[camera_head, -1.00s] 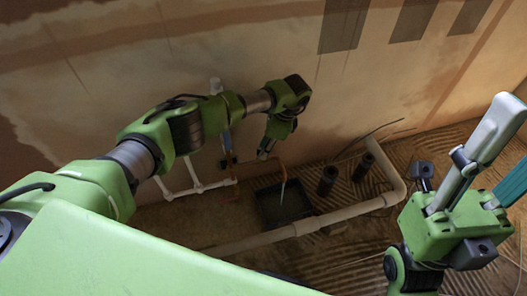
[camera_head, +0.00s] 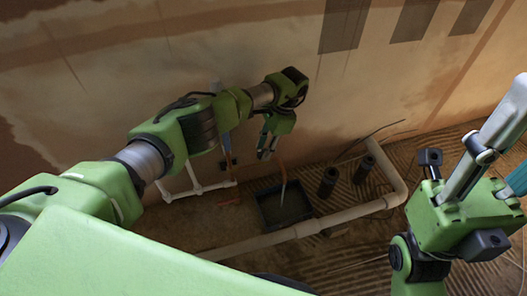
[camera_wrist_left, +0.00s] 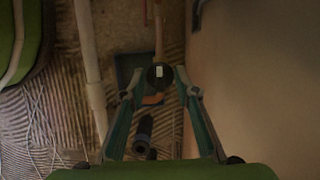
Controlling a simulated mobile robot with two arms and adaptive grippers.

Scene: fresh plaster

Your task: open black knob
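A round black knob (camera_wrist_left: 153,83) with a small white mark shows in the left wrist view, near the end of a pinkish pipe. My left gripper (camera_wrist_left: 160,73) is open, with its two teal fingers on either side of the knob. Narrow gaps seem to separate them from it; contact is hard to judge in the dim light. In the head view my left gripper (camera_head: 267,154) points down near the wall, and I cannot make out the knob there. My right arm is at the right; a teal part (camera_head: 517,180) of its gripper is cut off by the edge.
An orange-brown pipe (camera_head: 281,160) rises beside the left gripper. A dark square box (camera_head: 285,207), two black cylinders (camera_head: 327,182) and a pale bent floor pipe (camera_head: 345,213) lie below and right. White pipes (camera_head: 196,189) stand left. The plaster wall is close behind.

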